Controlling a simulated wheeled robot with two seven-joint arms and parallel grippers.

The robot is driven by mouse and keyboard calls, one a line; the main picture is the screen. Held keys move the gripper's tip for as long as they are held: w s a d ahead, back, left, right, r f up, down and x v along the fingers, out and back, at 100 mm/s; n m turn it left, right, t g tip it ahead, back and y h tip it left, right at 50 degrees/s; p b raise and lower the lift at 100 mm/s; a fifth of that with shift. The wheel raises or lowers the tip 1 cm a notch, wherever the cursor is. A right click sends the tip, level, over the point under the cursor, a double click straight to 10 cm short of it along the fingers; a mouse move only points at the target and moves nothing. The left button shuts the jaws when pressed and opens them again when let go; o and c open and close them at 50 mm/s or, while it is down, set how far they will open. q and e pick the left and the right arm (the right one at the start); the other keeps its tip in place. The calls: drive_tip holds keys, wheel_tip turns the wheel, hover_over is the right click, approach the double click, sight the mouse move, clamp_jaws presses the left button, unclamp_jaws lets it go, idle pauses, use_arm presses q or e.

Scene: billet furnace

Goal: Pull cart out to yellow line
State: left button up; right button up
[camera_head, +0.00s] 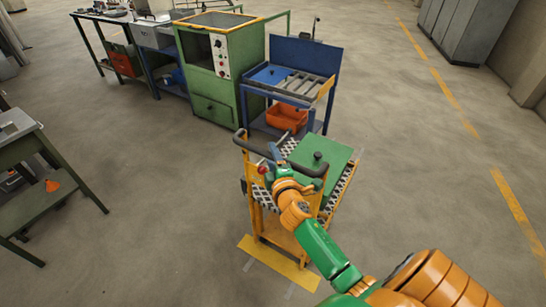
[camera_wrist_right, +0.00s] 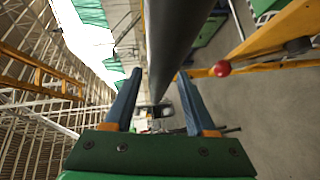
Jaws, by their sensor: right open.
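The yellow line (camera_head: 272,264) lies on the floor at the cart's near lower end. My right gripper (camera_head: 273,154) is at the handle. In the right wrist view its two blue fingers (camera_wrist_right: 158,103) are apart, and the dark handle bar (camera_wrist_right: 175,40) runs between them. I cannot tell whether they touch it. My left gripper is not in view.
A blue table (camera_head: 325,60) with an orange bin (camera_head: 287,118) and a green machine (camera_head: 212,72) stand behind the cart. A green workbench (camera_head: 30,145) stands at the left. The cart has a red knob (camera_wrist_right: 222,68).

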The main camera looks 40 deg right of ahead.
drive_tip(key=v, duration=0.7)
idle(0.4)
